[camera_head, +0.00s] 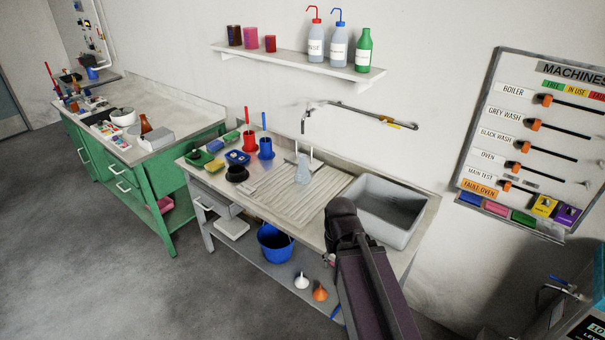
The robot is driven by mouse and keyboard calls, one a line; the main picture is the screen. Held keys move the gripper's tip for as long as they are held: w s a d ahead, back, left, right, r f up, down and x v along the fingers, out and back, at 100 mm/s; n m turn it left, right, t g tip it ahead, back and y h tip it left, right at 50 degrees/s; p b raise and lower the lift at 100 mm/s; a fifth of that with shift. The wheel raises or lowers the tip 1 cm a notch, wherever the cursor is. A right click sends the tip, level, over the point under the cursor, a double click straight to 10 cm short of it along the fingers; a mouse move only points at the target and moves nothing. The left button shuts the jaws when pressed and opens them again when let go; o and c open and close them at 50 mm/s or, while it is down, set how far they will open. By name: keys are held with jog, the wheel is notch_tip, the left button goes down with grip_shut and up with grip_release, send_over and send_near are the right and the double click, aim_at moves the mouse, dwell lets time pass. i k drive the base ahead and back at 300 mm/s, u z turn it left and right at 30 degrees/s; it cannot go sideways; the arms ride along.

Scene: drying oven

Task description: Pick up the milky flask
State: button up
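A pale, milky cone-shaped flask (303,172) stands on the ribbed drainboard (285,200) left of the sink. Its wide end is down, and thin pale upright pegs stand close by it. I cannot tell whether it touches them. My dark arm rises from the bottom of the picture, in front of the counter and sink, with its rounded joint right of and nearer than the flask. My gripper itself is not visible, so I cannot tell its opening.
A grey sink (386,210) lies right of the drainboard. Red and blue holders (265,148) with upright tools, trays and a dark cup (237,174) stand to the left. A tap (304,121) and a bottle shelf (300,66) are above. Grey floor is clear at left.

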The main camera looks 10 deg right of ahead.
aim_at(302, 176)
jog(key=u, duration=0.05)
jog(key=i, duration=1)
jog(key=z, duration=0.05)
